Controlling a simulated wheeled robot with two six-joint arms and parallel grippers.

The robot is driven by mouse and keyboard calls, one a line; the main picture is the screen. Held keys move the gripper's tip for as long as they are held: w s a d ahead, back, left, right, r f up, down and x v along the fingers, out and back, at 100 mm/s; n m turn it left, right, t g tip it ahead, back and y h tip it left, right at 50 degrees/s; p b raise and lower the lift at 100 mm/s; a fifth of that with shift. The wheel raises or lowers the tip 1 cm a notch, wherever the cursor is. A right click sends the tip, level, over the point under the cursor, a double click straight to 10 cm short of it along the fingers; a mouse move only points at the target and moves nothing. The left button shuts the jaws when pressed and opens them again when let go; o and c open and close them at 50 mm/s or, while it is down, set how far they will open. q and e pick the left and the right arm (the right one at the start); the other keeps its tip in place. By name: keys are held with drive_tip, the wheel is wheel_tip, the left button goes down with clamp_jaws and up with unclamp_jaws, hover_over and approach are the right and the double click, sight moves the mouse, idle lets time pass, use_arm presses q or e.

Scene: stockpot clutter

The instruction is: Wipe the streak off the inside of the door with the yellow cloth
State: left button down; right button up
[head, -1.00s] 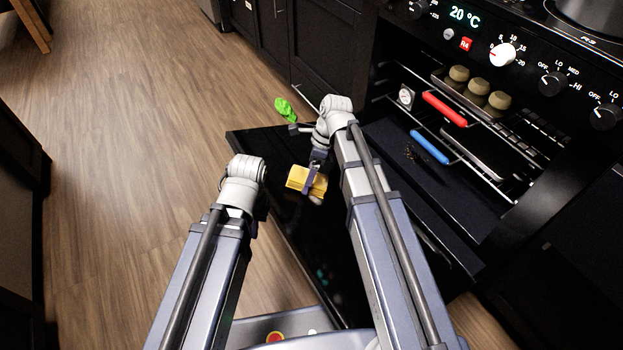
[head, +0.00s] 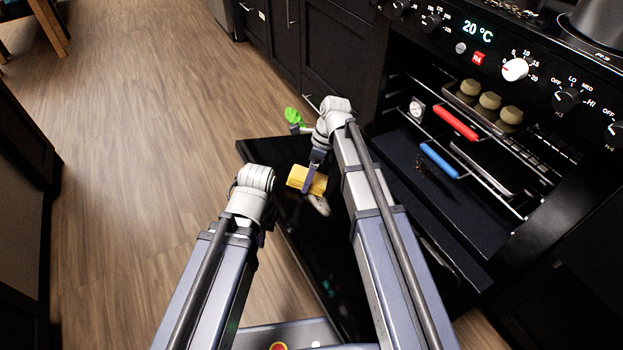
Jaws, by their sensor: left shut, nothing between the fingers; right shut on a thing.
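The black oven door (head: 285,152) hangs open and lies flat in the middle of the head view. My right gripper (head: 309,182) is shut on the folded yellow cloth (head: 296,176), which is low over the door's inside; I cannot tell whether it touches. A pale grey patch (head: 319,205), which looks like the streak, shows on the door just below the cloth and may run under it. My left gripper (head: 260,238) is shut and empty over the door's left edge, mostly hidden by its own wrist and forearm.
The open oven holds racks with a red handle (head: 455,122), a blue handle (head: 439,160), a dial (head: 417,107) and brown lumps (head: 489,101). A bright green thing (head: 293,116) is at the door's far corner. Wooden floor (head: 150,150) is clear on the left.

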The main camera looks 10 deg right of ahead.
sight(320, 206)
drive_tip(key=shift+w+a, duration=0.25)
drive_tip(key=shift+w, duration=0.35)
drive_tip(key=shift+w+a, duration=0.2)
drive_tip(key=shift+w, duration=0.35)
drive_tip(key=shift+f, duration=0.1)
drive_tip(key=shift+s, duration=0.15)
drive_tip(key=shift+s+d+f, duration=0.1)
drive_tip(key=shift+s+d, duration=0.2)
drive_tip(key=shift+s, duration=0.55)
drive_tip(key=shift+s+d, duration=0.3)
drive_tip(key=shift+s, duration=0.5)
drive_tip(key=shift+s, duration=0.15)
drive_tip(key=shift+s+d, duration=0.3)
drive_tip(key=shift+s, duration=0.5)
drive_tip(key=shift+s+d, duration=0.3)
drive_tip(key=shift+s, duration=0.45)
drive_tip(key=shift+s+d+f+b, duration=0.15)
drive_tip(key=shift+s+d, duration=0.15)
drive_tip(key=shift+s, duration=0.55)
drive_tip(key=shift+s+d+r+b, duration=0.15)
drive_tip(key=shift+s+d, duration=0.15)
drive_tip(key=shift+s, duration=0.55)
